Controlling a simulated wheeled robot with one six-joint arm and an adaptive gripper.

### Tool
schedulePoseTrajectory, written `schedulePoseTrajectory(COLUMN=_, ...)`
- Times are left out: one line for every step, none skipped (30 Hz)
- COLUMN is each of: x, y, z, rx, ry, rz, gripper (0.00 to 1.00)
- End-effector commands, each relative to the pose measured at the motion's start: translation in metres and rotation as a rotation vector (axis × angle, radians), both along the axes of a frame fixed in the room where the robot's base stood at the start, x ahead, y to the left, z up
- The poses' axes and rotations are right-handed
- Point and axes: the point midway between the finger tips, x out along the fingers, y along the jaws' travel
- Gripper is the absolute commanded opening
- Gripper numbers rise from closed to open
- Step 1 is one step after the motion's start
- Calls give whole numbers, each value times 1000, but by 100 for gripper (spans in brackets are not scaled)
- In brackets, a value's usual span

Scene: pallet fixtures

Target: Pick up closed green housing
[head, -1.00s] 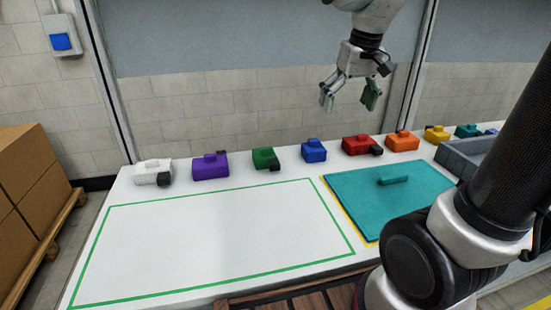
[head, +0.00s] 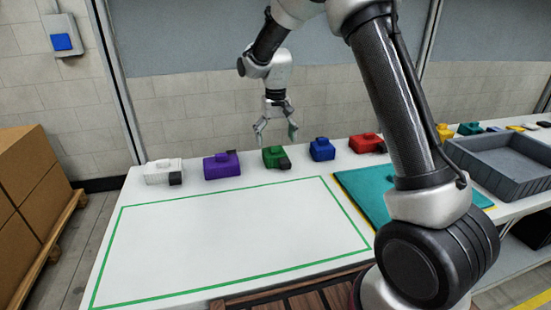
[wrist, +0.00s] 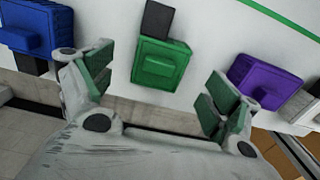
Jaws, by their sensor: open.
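The green housing (head: 274,157) sits on the white table in a row of coloured housings, with a dark block at its right side in the head view. In the wrist view the green housing (wrist: 162,65) lies between and beyond my fingers, its dark block at the top. My gripper (head: 274,138) points down just above and behind the green housing. Its fingers are spread apart with nothing between them; the wrist view also shows the open gripper (wrist: 155,95).
A purple housing (head: 220,166) and a blue housing (head: 321,150) flank the green one. A white housing (head: 163,172) and a red housing (head: 366,144) stand further out. A green-outlined area (head: 230,240) is empty. A grey tray (head: 485,180) and teal panel (head: 360,192) are at right.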

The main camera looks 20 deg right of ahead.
Motion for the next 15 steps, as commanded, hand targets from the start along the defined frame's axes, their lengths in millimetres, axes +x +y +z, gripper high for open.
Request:
schedulePoseTrajectory(x=0, y=1, z=-8, rx=-1, ry=4, rz=0, gripper=89)
schedulePoseTrajectory(x=0, y=1, z=-13, rx=-1, ry=3, rz=1, gripper=89)
schedulePoseTrajectory(x=1, y=2, z=-19, rx=-1, ry=3, rz=1, gripper=89)
schedulePoseTrajectory(x=1, y=3, z=-25, rx=-1, ry=4, rz=1, gripper=89)
schedulePoseTrajectory(x=2, y=3, z=-29, rx=-1, ry=3, rz=1, gripper=89)
schedulePoseTrajectory(x=2, y=3, z=-34, rx=-1, ry=2, rz=0, gripper=89)
schedulePoseTrajectory(x=2, y=3, z=-38, rx=-1, ry=2, rz=0, gripper=89)
schedulePoseTrajectory(x=2, y=3, z=-41, rx=0, ry=1, rz=0, gripper=89)
schedulePoseTrajectory(x=2, y=3, z=-44, rx=0, ry=1, rz=0, gripper=89)
schedulePoseTrajectory(x=2, y=3, z=-45, rx=0, ry=1, rz=0, gripper=89)
schedulePoseTrajectory(x=2, y=3, z=-46, rx=0, ry=1, rz=0, gripper=89)
schedulePoseTrajectory(x=2, y=3, z=-46, rx=0, ry=0, rz=0, gripper=89)
schedulePoseTrajectory(x=2, y=3, z=-46, rx=0, ry=0, rz=0, gripper=89)
schedulePoseTrajectory(x=2, y=3, z=-46, rx=0, ry=0, rz=0, gripper=89)
schedulePoseTrajectory(x=2, y=3, z=-46, rx=0, ry=0, rz=0, gripper=89)
